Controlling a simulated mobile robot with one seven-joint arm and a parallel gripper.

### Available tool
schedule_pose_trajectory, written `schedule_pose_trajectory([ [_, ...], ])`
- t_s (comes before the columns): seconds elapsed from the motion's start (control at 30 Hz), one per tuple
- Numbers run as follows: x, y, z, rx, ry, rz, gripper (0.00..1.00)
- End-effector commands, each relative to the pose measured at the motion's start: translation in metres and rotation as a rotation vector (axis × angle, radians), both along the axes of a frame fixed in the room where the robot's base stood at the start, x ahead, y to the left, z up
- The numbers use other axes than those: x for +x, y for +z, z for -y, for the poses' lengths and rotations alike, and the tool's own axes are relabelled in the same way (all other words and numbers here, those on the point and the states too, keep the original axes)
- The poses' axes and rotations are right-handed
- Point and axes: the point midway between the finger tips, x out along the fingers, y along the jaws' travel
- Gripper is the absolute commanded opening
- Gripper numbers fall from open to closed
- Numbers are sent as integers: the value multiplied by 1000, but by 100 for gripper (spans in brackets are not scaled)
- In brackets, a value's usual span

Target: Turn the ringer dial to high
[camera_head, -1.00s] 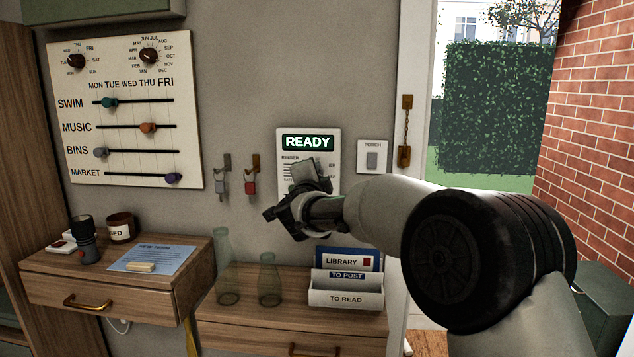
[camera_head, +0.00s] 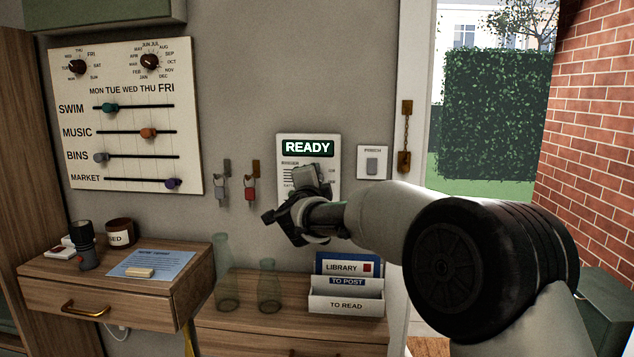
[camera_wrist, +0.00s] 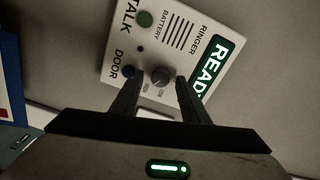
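The white intercom panel (camera_head: 330,146) hangs on the wall with a lit READY screen; my gripper covers its lower part in the head view. In the wrist view the panel (camera_wrist: 187,72) appears turned on its side. Its dark round ringer dial (camera_wrist: 161,76) shows between my fingertips, with small lettering beside it too small to read surely.
A switch plate (camera_head: 372,162) is right of the panel, and hooks with keys (camera_head: 250,186) are left of it. Below stand glass bottles (camera_head: 269,287) and a letter rack (camera_head: 345,303). A slider board (camera_head: 130,120) hangs at left.

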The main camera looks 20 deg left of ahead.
Motion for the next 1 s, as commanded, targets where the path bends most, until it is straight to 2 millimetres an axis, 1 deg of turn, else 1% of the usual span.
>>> schedule_pose_trajectory([
  [0.17,-4,1,1,0,0,1,41],
  [0.27,-15,2,3,-2,1,1,41],
  [0.37,-34,2,8,-3,2,2,41],
  [0.6,-92,3,22,-3,1,2,41],
  [0.8,-136,2,32,-1,1,2,41],
  [0.9,-151,2,36,-1,1,1,41],
  [1.0,-162,2,39,0,1,2,41],
])
